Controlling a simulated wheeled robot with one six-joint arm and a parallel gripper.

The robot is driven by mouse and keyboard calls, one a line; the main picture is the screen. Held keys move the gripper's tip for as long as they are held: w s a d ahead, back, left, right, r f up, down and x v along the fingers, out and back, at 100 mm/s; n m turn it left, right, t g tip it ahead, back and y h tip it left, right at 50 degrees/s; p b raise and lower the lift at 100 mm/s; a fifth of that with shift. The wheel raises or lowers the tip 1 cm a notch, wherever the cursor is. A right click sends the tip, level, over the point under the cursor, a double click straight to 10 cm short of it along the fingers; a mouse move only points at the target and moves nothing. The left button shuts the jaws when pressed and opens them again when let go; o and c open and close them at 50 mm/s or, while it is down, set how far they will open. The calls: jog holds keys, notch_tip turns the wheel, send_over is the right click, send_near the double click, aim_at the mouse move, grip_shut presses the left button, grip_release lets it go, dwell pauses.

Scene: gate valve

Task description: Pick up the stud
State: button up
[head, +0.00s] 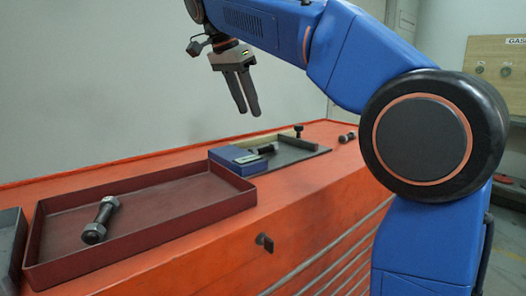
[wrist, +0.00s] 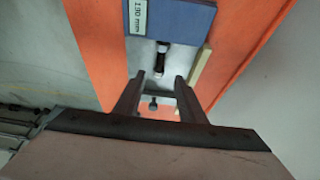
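A dark stud with a nut at each end (head: 101,219) lies in the dark red tray (head: 150,222) at the left of the head view. A second dark stud (head: 265,150) lies on a grey plate beside a blue block; it also shows in the wrist view (wrist: 160,58), end-on to the block. A third, small one (head: 347,137) lies at the far right of the cabinet top. My gripper (head: 249,112) points down above the plate, apart from everything. In the wrist view my gripper (wrist: 159,78) is open, with nothing between its fingers.
The blue block (head: 237,161) bears a label, reading 130 mm in the wrist view (wrist: 139,17). A dark knobbed screw (head: 298,131) stands at the plate's far end. The orange cabinet top (head: 200,152) has clear room behind the tray. A grey wall rises behind.

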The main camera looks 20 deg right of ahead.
aim_at(264, 150)
jog(key=x, duration=1.3)
jog(key=shift+r, duration=0.1)
jog(key=shift+c, duration=0.3)
grip_shut()
